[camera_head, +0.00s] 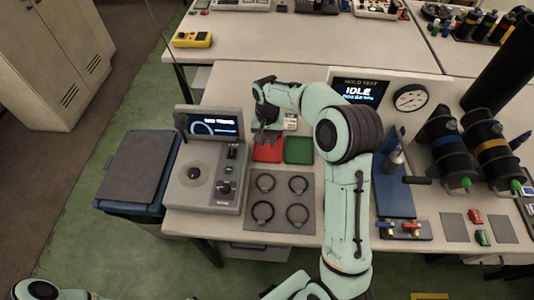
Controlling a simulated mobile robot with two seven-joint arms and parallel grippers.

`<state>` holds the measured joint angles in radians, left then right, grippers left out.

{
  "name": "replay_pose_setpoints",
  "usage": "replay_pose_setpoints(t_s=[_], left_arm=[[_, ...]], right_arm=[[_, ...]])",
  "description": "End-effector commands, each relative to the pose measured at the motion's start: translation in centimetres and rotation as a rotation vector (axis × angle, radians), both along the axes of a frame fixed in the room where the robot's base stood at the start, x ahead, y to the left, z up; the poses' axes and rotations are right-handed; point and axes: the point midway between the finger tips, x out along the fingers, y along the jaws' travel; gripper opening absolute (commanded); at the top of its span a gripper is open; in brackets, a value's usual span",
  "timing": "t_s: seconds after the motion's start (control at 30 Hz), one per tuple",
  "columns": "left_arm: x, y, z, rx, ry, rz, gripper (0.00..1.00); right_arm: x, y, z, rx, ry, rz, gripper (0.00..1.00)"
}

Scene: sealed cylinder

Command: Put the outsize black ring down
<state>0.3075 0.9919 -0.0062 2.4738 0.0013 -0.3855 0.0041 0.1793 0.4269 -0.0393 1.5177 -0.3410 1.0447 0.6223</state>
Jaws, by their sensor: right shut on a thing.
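My right gripper (267,138) points down at the upper edge of the red pad (268,154). It is shut on a small dark thing, the black ring, which I can barely make out between the fingers. I cannot tell whether the ring touches the pad. A green pad (299,150) lies just right of the red one and is empty. My left gripper is out of view.
A grey mat (281,199) in front holds several dark rings. A grey gauge device with a lit screen (209,124) stands to the left. Black cylinders (447,140) stand at the right.

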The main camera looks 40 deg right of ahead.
Motion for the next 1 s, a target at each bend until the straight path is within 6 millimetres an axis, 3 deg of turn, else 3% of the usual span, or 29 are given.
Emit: replay_pose_setpoints(t_s=[0.1,0.37,0.6,1.0], left_arm=[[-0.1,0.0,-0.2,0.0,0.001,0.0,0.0],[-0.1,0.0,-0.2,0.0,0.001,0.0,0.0],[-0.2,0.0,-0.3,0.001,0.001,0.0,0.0],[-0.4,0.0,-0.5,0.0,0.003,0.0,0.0]], right_arm=[[0.0,0.0,-2.6,0.001,0.002,-0.001,0.0],[0.1,0.0,-4.6,0.0,0.0,-0.001,0.0],[0.0,0.0,-8.0,0.0,0.001,0.001,0.0],[0.0,0.0,-8.7,-0.001,-0.001,0.0,0.0]])
